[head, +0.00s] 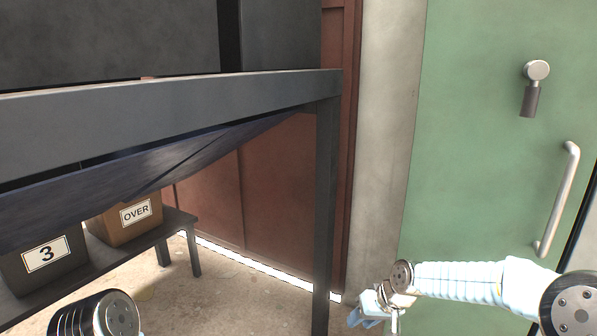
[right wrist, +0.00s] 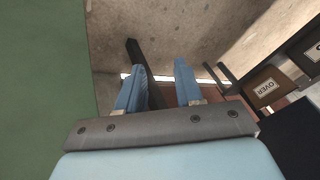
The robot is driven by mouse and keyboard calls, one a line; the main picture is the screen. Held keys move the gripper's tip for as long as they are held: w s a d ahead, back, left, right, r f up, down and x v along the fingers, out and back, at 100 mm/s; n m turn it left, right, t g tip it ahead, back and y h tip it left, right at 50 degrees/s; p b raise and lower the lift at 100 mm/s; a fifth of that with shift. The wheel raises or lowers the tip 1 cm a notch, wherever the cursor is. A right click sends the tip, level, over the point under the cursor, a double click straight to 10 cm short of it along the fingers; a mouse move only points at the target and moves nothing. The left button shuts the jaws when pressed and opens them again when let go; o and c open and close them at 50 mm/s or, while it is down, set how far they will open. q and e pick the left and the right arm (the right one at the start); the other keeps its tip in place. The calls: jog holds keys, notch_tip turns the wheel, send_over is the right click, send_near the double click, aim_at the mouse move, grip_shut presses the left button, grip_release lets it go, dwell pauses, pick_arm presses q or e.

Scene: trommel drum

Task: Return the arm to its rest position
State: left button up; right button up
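My right arm reaches in from the lower right of the head view, in front of a green door. Its gripper (head: 368,312) is low, near the dark frame's upright post, with clear floor behind it in the picture. In the right wrist view the two blue fingers (right wrist: 158,80) stand apart with nothing between them. Only a dark, round joint of my left arm shows at the lower left of the head view. My left gripper is out of view.
A dark metal frame (head: 327,200) with a sagging dark sheet (head: 130,170) fills the left. Below stand a box marked OVER (head: 112,228) and a box marked 3 (head: 22,277) on a low bench (head: 178,222). The green door (head: 470,130) has a bar handle (head: 557,200).

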jog(key=s+a+f+m+g, duration=0.1)
jog(key=s+a+f, duration=0.1)
jog(key=s+f, duration=0.65)
jog(key=s+a+f+m+g, duration=0.1)
jog(key=s+a+f, duration=0.3)
jog(key=f, duration=0.7)
jog(key=s+f, duration=0.3)
jog(key=s, duration=0.4)
jog(key=s+d+f+m+g, duration=0.1)
jog(key=s+f, duration=0.3)
jog(key=s, duration=0.3)
jog(key=shift+s, duration=0.35)
